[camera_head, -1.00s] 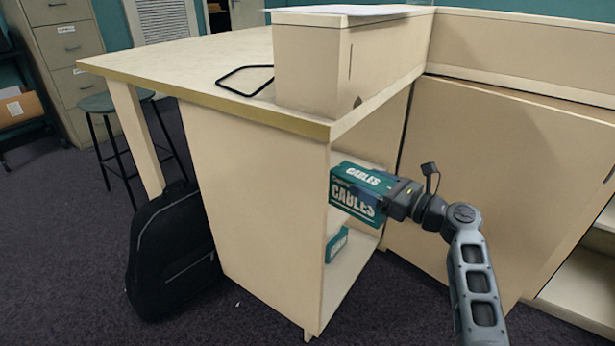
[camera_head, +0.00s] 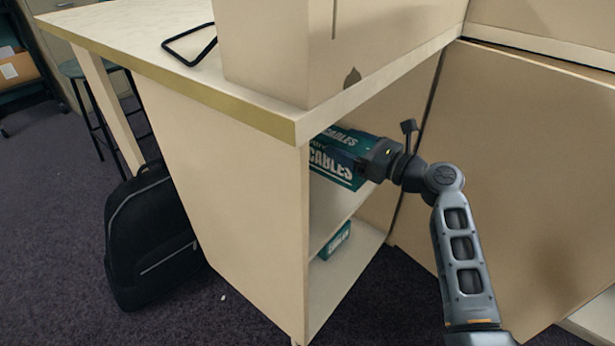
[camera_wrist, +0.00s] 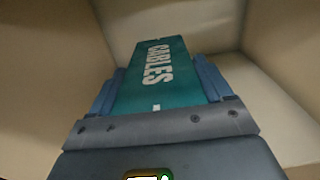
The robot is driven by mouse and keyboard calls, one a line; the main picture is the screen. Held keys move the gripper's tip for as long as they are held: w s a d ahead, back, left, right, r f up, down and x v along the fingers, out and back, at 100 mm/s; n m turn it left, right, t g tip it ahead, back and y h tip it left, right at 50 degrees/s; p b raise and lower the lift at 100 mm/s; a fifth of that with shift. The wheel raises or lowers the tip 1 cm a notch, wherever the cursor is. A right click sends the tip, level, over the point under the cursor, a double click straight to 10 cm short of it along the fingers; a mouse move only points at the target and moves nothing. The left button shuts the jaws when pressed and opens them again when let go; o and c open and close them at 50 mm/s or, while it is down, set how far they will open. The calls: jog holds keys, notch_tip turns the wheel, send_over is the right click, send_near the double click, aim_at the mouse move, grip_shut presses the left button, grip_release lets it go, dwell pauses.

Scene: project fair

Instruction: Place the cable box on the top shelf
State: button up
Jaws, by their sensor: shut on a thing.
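The teal cable box (camera_head: 337,158), with white "CABLES" lettering, is inside the upper compartment of the open-fronted shelf unit. My gripper (camera_head: 372,161) is shut on its near end. In the wrist view the cable box (camera_wrist: 158,75) lies between the two blue-grey fingers of my gripper (camera_wrist: 160,85). The top shelf (camera_head: 335,205) is the board below the box. Whether the box touches the board is hard to tell. The left side panel hides part of the box's far end.
A smaller teal box (camera_head: 336,241) sits on the lower shelf (camera_head: 345,268). The worktop (camera_head: 255,107) lies close above my gripper. A cabinet panel (camera_head: 520,160) stands to the right. A black backpack (camera_head: 152,240) leans on the unit's left side.

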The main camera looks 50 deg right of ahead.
jog(key=shift+w+a+f+b, duration=0.85)
jog(key=shift+w+a+f, duration=0.15)
jog(key=shift+f, duration=0.5)
jog(key=shift+w+a+f+b, duration=0.9)
jog(key=shift+a+f, duration=0.25)
jog(key=shift+f, duration=0.35)
jog(key=shift+w+a+f+b, duration=0.85)
jog(key=shift+w+a+f, duration=0.15)
jog(key=shift+f, duration=0.5)
jog(key=shift+f, duration=0.1)
jog(key=o, duration=1.2)
jog(key=shift+s+f, duration=0.1)
jog(key=shift+o, duration=0.2)
